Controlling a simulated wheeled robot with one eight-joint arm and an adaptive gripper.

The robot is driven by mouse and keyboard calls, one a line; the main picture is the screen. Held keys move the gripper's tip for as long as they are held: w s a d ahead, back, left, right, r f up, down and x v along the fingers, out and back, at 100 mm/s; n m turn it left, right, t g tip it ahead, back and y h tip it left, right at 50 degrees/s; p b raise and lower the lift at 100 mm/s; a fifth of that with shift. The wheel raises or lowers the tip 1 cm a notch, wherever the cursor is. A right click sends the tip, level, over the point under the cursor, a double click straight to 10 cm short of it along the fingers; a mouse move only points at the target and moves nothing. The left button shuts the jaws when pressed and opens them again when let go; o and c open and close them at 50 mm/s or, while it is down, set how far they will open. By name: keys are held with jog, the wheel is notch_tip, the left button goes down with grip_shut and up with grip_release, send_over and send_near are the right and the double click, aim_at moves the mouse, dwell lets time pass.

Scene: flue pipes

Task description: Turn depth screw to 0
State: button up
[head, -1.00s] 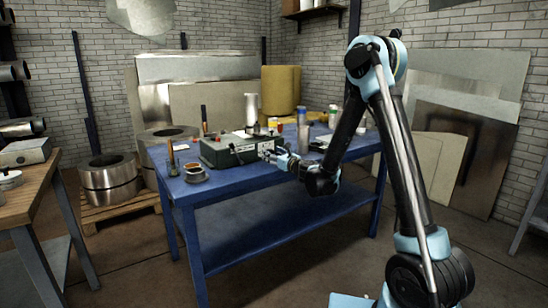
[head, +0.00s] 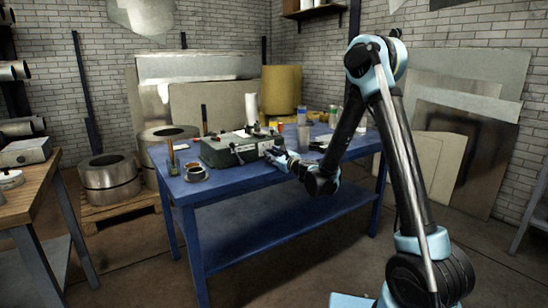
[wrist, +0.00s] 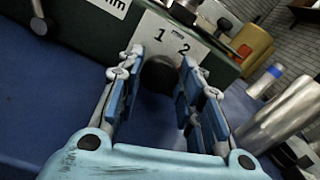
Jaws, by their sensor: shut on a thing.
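A dark round knob (wrist: 159,74), which I take to be the depth screw, sticks out from the face of the green machine (head: 222,153). A white plate (wrist: 176,38) with the digits 1 and 2 and a small mark between them sits behind the knob. My gripper (wrist: 162,62) is shut on the knob, one blue-padded finger on each side. In the head view my gripper (head: 272,152) is at the right end of the machine. The knob is too small to make out there, and I cannot read its setting in the wrist view.
The machine stands on a blue table (head: 240,183). A small tin (head: 195,173) and a brush stand at its left. Bottles (head: 303,116) and a metal cylinder (wrist: 285,118) stand to the right. A yellow drum (head: 281,90) is behind.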

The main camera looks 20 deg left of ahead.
jog(key=n, duration=0.5)
jog(key=shift+n, duration=0.3)
dwell(0.4)
jog(key=o, duration=1.1)
jog(key=shift+c, duration=0.2)
jog(key=shift+s, duration=0.1)
jog(key=v, duration=1.2)
jog(key=shift+f, duration=0.1)
